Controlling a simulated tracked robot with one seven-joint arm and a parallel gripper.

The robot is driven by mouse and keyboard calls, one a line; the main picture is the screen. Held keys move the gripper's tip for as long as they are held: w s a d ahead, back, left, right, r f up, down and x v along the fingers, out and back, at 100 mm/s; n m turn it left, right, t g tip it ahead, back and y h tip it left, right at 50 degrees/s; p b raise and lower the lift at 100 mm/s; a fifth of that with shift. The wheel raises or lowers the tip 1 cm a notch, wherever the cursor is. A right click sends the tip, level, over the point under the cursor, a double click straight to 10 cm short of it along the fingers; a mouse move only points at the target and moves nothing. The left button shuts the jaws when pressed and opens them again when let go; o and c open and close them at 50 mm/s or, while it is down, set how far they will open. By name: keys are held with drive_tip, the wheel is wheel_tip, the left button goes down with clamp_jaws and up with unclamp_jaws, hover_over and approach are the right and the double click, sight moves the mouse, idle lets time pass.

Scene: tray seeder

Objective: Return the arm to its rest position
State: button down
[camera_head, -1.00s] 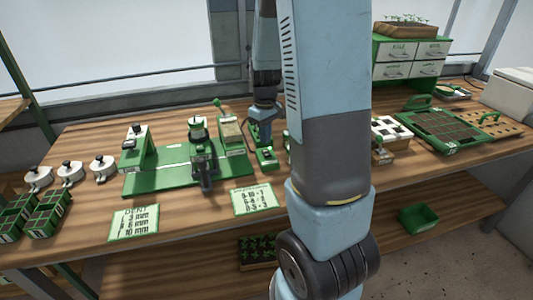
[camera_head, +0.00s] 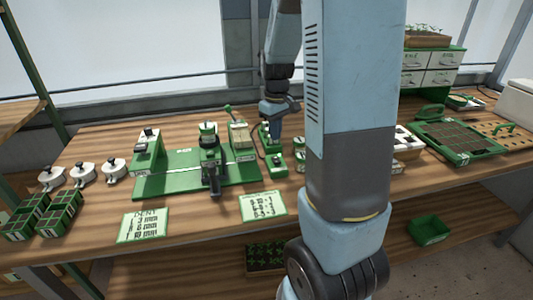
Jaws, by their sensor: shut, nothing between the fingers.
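My gripper (camera_head: 272,136) is shut and empty. It points down over the back middle of the wooden bench (camera_head: 110,200), just above or behind a small green block unit (camera_head: 275,160); I cannot tell whether they touch. My arm's large blue-grey link stands upright in front and hides part of the bench to the right of the gripper. The green seeder base (camera_head: 180,178), with its upright stations and dark handle, is to the left of the gripper.
Round white lidded pots (camera_head: 82,174) and green cell trays (camera_head: 62,208) are at left. Two printed cards (camera_head: 142,225) (camera_head: 263,206) lie in front. A green-framed tray (camera_head: 458,138) and drawer cabinet (camera_head: 433,62) are at right. A green bin (camera_head: 428,230) sits on the lower shelf.

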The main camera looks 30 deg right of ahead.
drive_tip(key=s+a+r+m+t, duration=0.1)
drive_tip(key=s+a+r+t, duration=0.1)
drive_tip(key=s+a+r, duration=0.4)
drive_tip(key=s+a+r+m+t, duration=0.2)
drive_tip(key=s+a+r, duration=0.4)
drive_tip(key=s+r, duration=0.5)
drive_tip(key=s+t, duration=0.1)
drive_tip(key=s, duration=0.2)
drive_tip(key=shift+r+t, duration=0.25)
drive_tip(key=shift+t, duration=0.05)
